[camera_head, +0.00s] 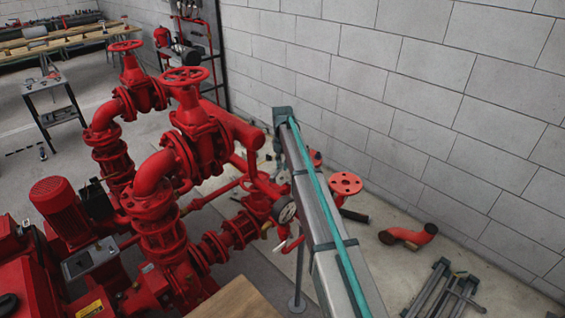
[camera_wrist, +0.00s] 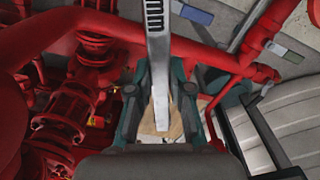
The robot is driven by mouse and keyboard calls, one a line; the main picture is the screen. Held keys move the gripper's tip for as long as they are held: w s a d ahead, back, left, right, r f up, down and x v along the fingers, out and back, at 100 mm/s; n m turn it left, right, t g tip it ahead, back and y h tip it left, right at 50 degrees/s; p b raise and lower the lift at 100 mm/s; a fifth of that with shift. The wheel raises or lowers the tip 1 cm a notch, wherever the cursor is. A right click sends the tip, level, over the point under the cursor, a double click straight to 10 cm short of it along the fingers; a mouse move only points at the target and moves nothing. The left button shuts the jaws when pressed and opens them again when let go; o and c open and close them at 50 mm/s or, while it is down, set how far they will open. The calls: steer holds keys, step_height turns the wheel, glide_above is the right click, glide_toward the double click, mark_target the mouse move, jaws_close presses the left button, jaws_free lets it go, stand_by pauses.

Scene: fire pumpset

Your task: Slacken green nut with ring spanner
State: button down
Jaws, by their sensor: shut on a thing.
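In the wrist view, my gripper (camera_wrist: 160,82) has a dark teal finger on each side of a flat silver spanner (camera_wrist: 158,40). It is shut on the spanner's shaft, which has dark markings near the top. The shaft runs up out of the picture, so the spanner's working end is hidden there. I cannot make out the spanner or my gripper clearly in the head view. No green nut can be told apart in either view.
Red pump pipework with handwheels (camera_head: 186,76) fills the left and middle of the head view. A pressure gauge (camera_head: 287,212) and a red flange (camera_head: 345,183) are close by. A red pipe elbow (camera_head: 408,235) lies on the floor before the block wall (camera_head: 440,110).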

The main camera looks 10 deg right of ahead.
steer(key=shift+f+b, duration=0.5)
steer(key=shift+f, duration=0.85)
stand_by(0.4)
steer(key=shift+s+d, duration=0.1)
steer(key=shift+d, duration=0.05)
stand_by(0.3)
steer(key=shift+s+d+n, duration=0.3)
steer(key=shift+d+n, duration=0.45)
steer(key=shift+d, duration=0.05)
steer(key=shift+s+d+n, duration=0.25)
steer(key=shift+d+n, duration=0.45)
steer(key=shift+d, duration=0.1)
steer(key=shift+s+d+n, duration=0.3)
steer(key=shift+d+n, duration=0.45)
steer(key=shift+d, duration=0.05)
steer(key=shift+w+a+m, duration=0.1)
steer(key=shift+a+m, duration=0.2)
steer(key=shift+a, duration=0.1)
steer(key=shift+r, duration=0.15)
steer(key=shift+r+p, duration=1.05)
steer(key=shift+r, duration=1.35)
steer(key=shift+f, duration=0.1)
